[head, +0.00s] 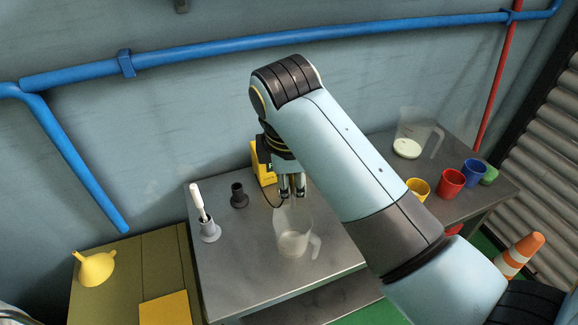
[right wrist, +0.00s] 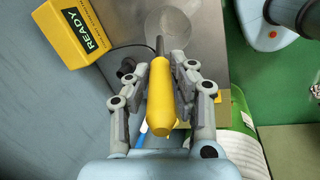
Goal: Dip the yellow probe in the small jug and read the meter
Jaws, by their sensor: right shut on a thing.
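My right gripper (head: 291,188) is shut on the yellow probe (right wrist: 161,88). In the right wrist view the probe lies between the fingers (right wrist: 160,92), its dark thin end pointing toward the small jug (right wrist: 184,30). In the head view the small clear jug (head: 293,243) stands on the grey cart top, with pale liquid low in it, just below my right gripper. I cannot tell whether the tip is inside the jug. The yellow meter (head: 262,165) stands behind the gripper, joined to a dark cable. Its screen (right wrist: 84,38) reads READY. My left gripper is not in view.
A dark holder (head: 239,197) and a grey holder (head: 209,231) with a white-handled tool (head: 197,200) stand left of the jug. A larger jug (head: 415,135) and several cups, one red (head: 451,184), stand at right. A yellow funnel (head: 94,268) lies at left.

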